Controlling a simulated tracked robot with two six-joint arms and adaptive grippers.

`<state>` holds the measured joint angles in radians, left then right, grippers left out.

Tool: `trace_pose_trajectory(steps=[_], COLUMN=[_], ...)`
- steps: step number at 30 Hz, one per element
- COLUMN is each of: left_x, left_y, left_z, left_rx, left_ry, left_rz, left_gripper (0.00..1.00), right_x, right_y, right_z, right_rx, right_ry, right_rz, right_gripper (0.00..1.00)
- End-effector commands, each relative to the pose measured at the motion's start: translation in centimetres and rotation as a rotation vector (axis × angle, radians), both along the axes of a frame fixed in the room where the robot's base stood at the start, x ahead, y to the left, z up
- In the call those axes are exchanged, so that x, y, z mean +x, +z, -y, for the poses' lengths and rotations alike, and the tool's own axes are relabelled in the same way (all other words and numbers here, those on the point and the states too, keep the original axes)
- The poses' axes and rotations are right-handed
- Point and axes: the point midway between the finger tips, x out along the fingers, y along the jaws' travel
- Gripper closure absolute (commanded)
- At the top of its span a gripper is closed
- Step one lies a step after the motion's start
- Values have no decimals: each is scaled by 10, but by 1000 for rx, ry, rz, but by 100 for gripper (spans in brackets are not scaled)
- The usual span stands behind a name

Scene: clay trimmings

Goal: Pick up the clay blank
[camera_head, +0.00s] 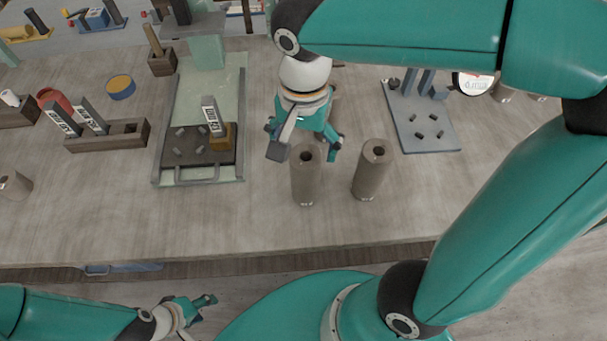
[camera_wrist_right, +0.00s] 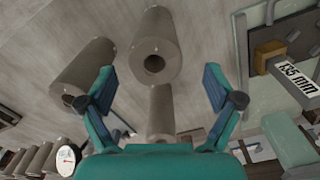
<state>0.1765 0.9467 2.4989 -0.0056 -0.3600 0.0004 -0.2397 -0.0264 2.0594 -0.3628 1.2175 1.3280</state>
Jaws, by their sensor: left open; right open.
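Two grey-brown hollow cylinders, which look like clay blanks, stand upright on the table in the head view: one clay cylinder (camera_head: 305,178) just in front of my right gripper (camera_head: 305,143), and another clay cylinder (camera_head: 371,172) to its right. The right wrist view shows a clay cylinder (camera_wrist_right: 157,35) between and beyond the open fingers, one to the left (camera_wrist_right: 82,72), and a third lower down (camera_wrist_right: 160,105). Which one the task means I cannot tell. My right gripper is open and empty. My left gripper (camera_head: 203,305) is open, low at the bottom left, away from the table top.
A wooden rack (camera_head: 125,140) lies further left. A grey plate with pegs (camera_head: 428,143) stands to the right. The front of the table is clear.

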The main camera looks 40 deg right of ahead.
Motion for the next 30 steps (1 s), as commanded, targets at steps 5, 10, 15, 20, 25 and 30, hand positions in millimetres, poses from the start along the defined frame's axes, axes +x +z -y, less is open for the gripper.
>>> trace_pose_trajectory(steps=[5,10,15,20,25,30], left_x=[0,0,0,0,0,0], left_y=[0,1,1,1,1,1], left_z=[0,0,0,0,0,0], left_rx=[0,0,0,0,0,0], left_ry=[0,0,0,0,0,0], left_rz=[0,0,0,0,0,0], left_gripper=[49,49,49,49,49,49], right_x=[-1,-5,-6,-6,-6,-6], right_y=[-10,-29,-52,-60,-59,-59], right_z=[0,0,0,0,0,0], right_rx=[0,-2,-1,0,0,0], right_ry=[0,0,-2,-1,-1,-2], right_rz=[0,-4,-3,0,0,0], right_gripper=[9,9,9,9,9,37])
